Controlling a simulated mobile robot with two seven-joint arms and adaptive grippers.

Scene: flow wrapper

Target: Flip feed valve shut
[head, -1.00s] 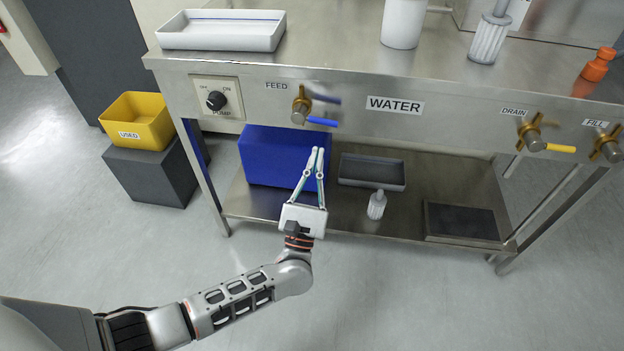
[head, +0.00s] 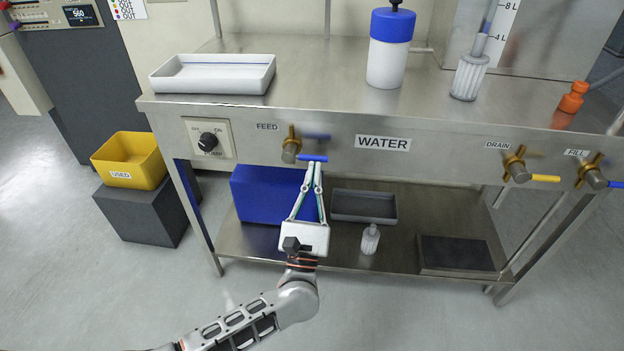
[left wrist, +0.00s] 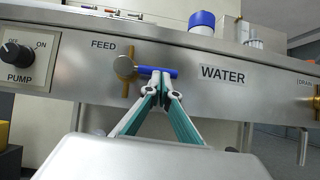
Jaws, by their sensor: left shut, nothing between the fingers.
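The feed valve (head: 291,149) is on the bench's front panel, under the FEED label, with a brass body and a blue lever (head: 313,158) that points right, level. In the left wrist view the lever (left wrist: 157,71) also lies level, to the right of the brass valve body (left wrist: 124,68). My left gripper (head: 315,165) is shut and empty. Its fingertips are just below the lever, at or very near its underside; I cannot tell whether they touch. My right gripper is in neither view.
A pump knob (head: 208,141) sits left of the valve. The drain valve (head: 517,166) with a yellow lever and the fill valve (head: 592,176) are at the right. A blue box (head: 262,194) and a grey tray (head: 364,206) stand on the lower shelf behind my gripper.

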